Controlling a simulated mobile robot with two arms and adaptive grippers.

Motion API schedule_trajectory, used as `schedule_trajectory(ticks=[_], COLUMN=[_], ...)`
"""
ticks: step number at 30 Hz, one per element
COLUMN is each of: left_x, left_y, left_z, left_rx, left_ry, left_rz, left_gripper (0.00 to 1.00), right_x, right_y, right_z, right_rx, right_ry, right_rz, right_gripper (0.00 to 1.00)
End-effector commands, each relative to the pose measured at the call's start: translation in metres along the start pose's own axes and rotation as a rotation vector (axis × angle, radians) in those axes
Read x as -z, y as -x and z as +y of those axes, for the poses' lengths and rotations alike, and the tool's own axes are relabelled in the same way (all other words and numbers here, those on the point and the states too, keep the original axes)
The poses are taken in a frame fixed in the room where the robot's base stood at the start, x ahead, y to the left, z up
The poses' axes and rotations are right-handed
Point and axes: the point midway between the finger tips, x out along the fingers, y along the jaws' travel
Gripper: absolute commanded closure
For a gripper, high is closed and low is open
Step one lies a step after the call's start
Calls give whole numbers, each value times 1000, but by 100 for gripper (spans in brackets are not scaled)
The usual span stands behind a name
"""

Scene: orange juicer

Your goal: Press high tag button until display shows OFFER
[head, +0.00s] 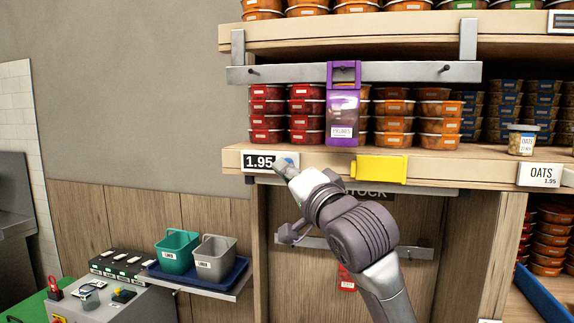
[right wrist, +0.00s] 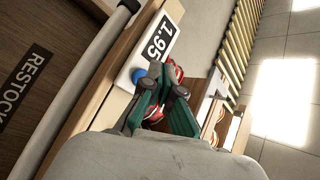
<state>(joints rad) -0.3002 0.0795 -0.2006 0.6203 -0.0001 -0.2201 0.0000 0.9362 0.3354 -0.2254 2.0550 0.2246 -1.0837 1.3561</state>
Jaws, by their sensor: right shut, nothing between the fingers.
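The high tag (head: 262,162) is on the shelf's front edge in the head view and its dark display reads 1.95. In the right wrist view the tag (right wrist: 158,42) also reads 1.95, with its blue button (right wrist: 138,75) beside the number. My right gripper (head: 281,167) is shut and empty, its tips at the button end of the tag. In the head view the tips partly cover the blue button (head: 291,161). In the right wrist view the fingertips (right wrist: 155,74) are right beside the button; I cannot tell if they touch it. My left gripper is not in view.
A purple bin (head: 342,115) hangs from a metal rail (head: 400,71) above the tag, among stacked food tubs. A yellow tag (head: 379,168) and an OATS tag (head: 540,175) are further right on the shelf edge. Teal (head: 176,251) and grey (head: 213,257) baskets stand lower left.

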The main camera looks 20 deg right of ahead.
Motion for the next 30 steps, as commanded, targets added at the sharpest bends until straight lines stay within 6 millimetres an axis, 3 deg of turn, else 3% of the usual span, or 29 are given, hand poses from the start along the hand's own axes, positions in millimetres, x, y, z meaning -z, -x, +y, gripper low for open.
schedule_trajectory(ticks=[30], left_x=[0], left_y=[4], left_z=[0], left_rx=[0], left_ry=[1], left_rz=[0], left_gripper=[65], right_x=[5], right_y=[-7], right_z=[5], right_rx=[0], right_ry=[0], right_rz=[0], right_gripper=[100])
